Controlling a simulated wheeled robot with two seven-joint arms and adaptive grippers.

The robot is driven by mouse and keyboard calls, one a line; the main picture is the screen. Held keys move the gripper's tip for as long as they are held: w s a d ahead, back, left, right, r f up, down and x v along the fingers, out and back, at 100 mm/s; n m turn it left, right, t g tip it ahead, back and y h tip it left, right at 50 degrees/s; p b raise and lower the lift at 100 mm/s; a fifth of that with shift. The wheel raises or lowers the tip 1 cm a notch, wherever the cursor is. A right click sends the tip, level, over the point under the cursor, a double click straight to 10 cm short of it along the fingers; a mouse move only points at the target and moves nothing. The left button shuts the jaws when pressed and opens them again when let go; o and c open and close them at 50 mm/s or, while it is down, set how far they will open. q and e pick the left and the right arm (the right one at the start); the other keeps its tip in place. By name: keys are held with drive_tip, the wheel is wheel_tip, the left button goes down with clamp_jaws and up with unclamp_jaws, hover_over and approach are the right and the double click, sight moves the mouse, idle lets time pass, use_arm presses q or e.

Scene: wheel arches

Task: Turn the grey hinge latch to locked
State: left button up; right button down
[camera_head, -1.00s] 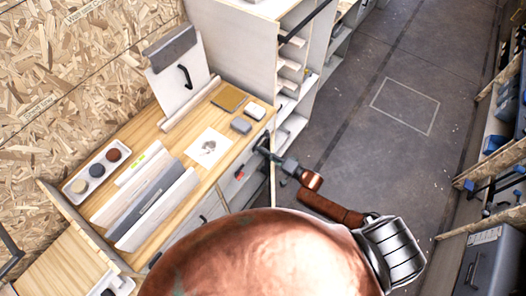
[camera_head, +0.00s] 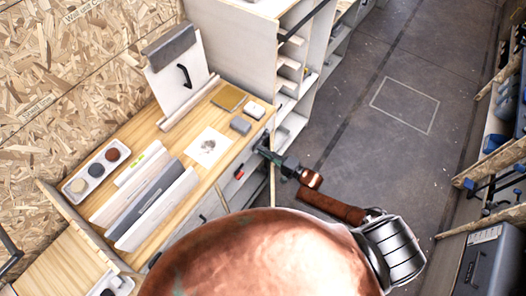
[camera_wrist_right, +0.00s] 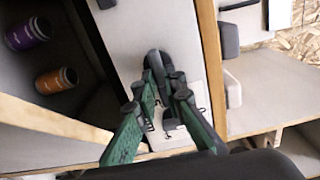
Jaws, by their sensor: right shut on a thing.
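The grey hinge latch shows in the right wrist view as a dark grey rounded lever (camera_wrist_right: 158,60) on a white panel (camera_wrist_right: 135,25). My right gripper (camera_wrist_right: 163,78), with green fingers, is shut on this lever. The fingers hide the lower part of the latch, so I cannot tell its exact angle. In the head view my right gripper (camera_head: 263,151) is at the front of the workbench cabinet, just below the bench top's edge. A small red mark (camera_head: 239,175) shows on the cabinet front beside it. My left gripper is not in view.
The wooden bench top (camera_head: 222,165) carries a tray (camera_head: 74,187) of round pads, long strips, a white card (camera_head: 208,147) and small blocks. An open shelf unit (camera_head: 295,120) stands beyond. Two cans (camera_wrist_right: 57,80) sit in a dark compartment. The floor at right is clear.

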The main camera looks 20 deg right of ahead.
drive_tip(key=c, duration=2)
unclamp_jaws()
drive_tip(key=v, duration=1.2)
drive_tip(key=shift+s+f, duration=0.1)
